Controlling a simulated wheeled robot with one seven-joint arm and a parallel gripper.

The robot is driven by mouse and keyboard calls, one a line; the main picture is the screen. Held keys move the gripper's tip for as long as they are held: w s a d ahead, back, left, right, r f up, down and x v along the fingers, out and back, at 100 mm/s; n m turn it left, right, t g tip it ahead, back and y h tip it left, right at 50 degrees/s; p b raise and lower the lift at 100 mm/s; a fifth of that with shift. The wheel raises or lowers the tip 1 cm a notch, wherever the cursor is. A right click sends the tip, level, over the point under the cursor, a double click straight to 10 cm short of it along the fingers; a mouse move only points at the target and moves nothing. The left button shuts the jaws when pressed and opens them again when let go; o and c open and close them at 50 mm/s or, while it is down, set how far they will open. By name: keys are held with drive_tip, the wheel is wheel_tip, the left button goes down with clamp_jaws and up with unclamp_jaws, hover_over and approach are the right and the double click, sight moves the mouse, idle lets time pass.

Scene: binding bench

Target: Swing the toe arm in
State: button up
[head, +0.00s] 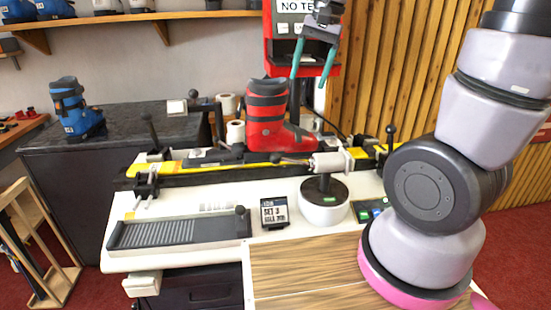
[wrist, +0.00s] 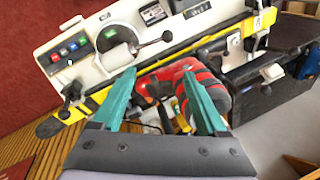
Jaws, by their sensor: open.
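A red and dark grey ski boot (head: 268,118) stands upright on the yellow and black rail of the bench; it also shows in the wrist view (wrist: 216,92). What looks like the toe arm (head: 330,163) is a pale cylinder on a black post over a round white base (head: 324,212). Its thin rod ends in a dark ball knob, pointing left near the boot. In the wrist view this arm (wrist: 117,57) lies above the left finger, its knob to the right. My gripper (head: 312,70) is open and empty, with teal fingers pointing down, above the boot and apart from it.
A red stand with a sign (head: 292,55) rises behind the boot. Black levers with ball knobs (head: 391,132) stick up along the rail. A grooved tray (head: 180,232) and a small display card (head: 274,212) sit in front. A blue boot (head: 76,108) stands on the dark counter at left.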

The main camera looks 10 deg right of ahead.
sight(275, 157)
drive_tip(key=w+a+f+g+h, duration=0.1)
drive_tip(key=w+a+f, duration=0.15)
drive_tip(key=f, duration=0.25)
drive_tip(key=w+a+f+m+g+h, duration=0.1)
drive_tip(key=w+a+f+h, duration=0.1)
drive_tip(key=a+f, duration=0.25)
drive_tip(key=w+a+f+g+h, duration=0.1)
drive_tip(key=w+a+f, duration=0.1)
drive_tip(key=f, duration=0.7)
drive_tip(key=s+d+f, duration=0.1)
drive_tip(key=f, duration=0.6)
drive_tip(key=shift+s+d+f, duration=0.15)
drive_tip(key=shift+s+d, duration=0.15)
drive_tip(key=shift+d, duration=0.05)
clamp_jaws()
